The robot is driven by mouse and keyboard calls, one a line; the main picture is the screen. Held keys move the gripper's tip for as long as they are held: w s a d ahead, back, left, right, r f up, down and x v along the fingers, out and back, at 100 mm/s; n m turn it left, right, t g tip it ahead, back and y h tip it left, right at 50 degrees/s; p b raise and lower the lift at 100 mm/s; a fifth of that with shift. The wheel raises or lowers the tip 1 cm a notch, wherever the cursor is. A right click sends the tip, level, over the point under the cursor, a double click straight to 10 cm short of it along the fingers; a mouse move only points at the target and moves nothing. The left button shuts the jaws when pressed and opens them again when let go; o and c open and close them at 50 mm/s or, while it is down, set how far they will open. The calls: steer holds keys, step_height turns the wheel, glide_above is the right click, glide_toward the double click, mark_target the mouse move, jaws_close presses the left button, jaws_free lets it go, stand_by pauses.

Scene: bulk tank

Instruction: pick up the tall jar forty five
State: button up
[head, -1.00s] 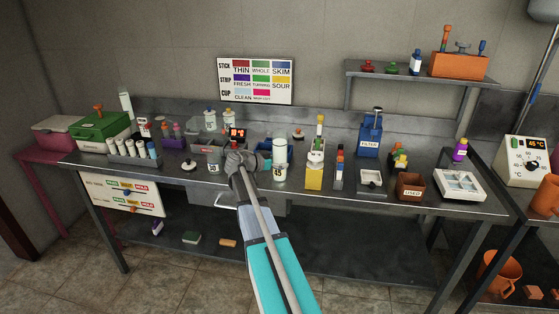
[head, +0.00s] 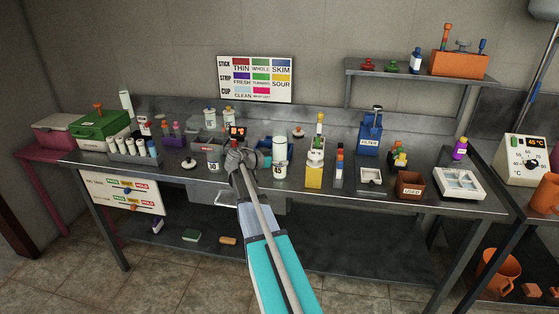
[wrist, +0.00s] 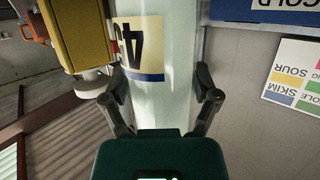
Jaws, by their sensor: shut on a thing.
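The tall jar forty five (head: 279,157) is a pale, clear cylinder with a white label reading 45. In the head view it stands upright just right of my gripper (head: 246,158). In the wrist view the jar (wrist: 172,100) runs between my two fingers (wrist: 161,97), its label upside down. My gripper is shut on the jar, with one finger on each side. The jar's ends are outside the wrist view, and I cannot tell whether its base touches the bench.
A yellow block (head: 314,177) stands close on the right. A small device with a red display (head: 238,132) is behind my gripper.

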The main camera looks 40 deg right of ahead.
mark_target(274, 137)
steer(key=shift+r, duration=0.35)
steer(key=shift+r+p, duration=4.15)
steer(key=shift+p, duration=0.2)
steer(key=shift+r+p, duration=0.3)
steer(key=shift+s, duration=0.2)
